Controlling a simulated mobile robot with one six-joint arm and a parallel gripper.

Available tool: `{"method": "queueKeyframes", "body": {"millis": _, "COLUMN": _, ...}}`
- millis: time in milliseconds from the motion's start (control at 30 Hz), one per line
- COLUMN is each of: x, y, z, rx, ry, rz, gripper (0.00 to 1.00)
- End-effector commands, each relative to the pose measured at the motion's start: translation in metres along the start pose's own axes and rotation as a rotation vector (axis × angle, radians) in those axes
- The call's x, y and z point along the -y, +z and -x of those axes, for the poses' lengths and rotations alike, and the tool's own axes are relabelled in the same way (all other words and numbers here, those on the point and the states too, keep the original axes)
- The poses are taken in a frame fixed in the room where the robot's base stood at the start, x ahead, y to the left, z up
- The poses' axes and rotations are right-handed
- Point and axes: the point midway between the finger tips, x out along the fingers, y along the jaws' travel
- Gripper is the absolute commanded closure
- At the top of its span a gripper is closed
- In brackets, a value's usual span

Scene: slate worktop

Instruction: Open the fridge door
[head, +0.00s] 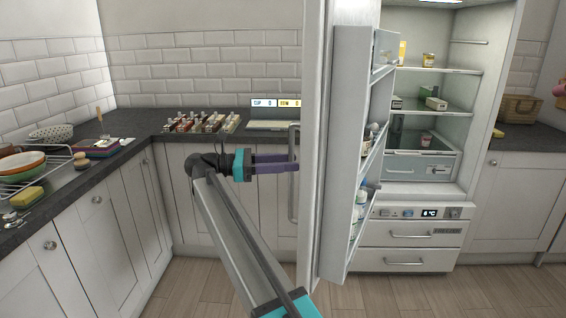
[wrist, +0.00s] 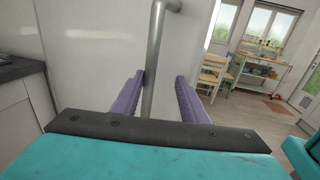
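The fridge door (head: 350,150) stands wide open in the head view, its shelved inner side facing right. The lit fridge interior (head: 430,95) shows beside it. The door's grey vertical bar handle (head: 293,205) is on its outer side, and shows in the wrist view (wrist: 156,55). My gripper (head: 296,163) is at the handle. In the wrist view, its purple fingers (wrist: 160,92) stand apart on either side of the bar. The bar is close to the left finger, with a clear gap to the right one. Whether the left finger touches it I cannot tell.
Bottles and jars (head: 357,215) stand in the door shelves. Drawers (head: 408,234) are below the fridge compartment. A dark worktop (head: 150,140) with a dish rack (head: 40,165) runs along the left. The wooden floor (head: 430,295) before the fridge is clear.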

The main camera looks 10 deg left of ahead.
Motion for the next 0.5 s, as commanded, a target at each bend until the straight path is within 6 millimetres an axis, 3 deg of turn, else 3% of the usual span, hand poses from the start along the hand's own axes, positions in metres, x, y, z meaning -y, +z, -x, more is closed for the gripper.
{"method": "queueKeyframes", "body": {"millis": 33, "x": 0.011, "y": 0.0, "z": 0.001, "rx": 0.0, "ry": -0.005, "rz": -0.002, "gripper": 0.67}}
{"method": "queueKeyframes", "body": {"millis": 367, "x": 0.046, "y": 0.001, "z": -0.003, "rx": -0.001, "ry": -0.006, "rz": -0.002, "gripper": 0.67}}
{"method": "queueKeyframes", "body": {"millis": 500, "x": 0.048, "y": 0.001, "z": -0.003, "rx": -0.001, "ry": -0.004, "rz": -0.002, "gripper": 0.67}}
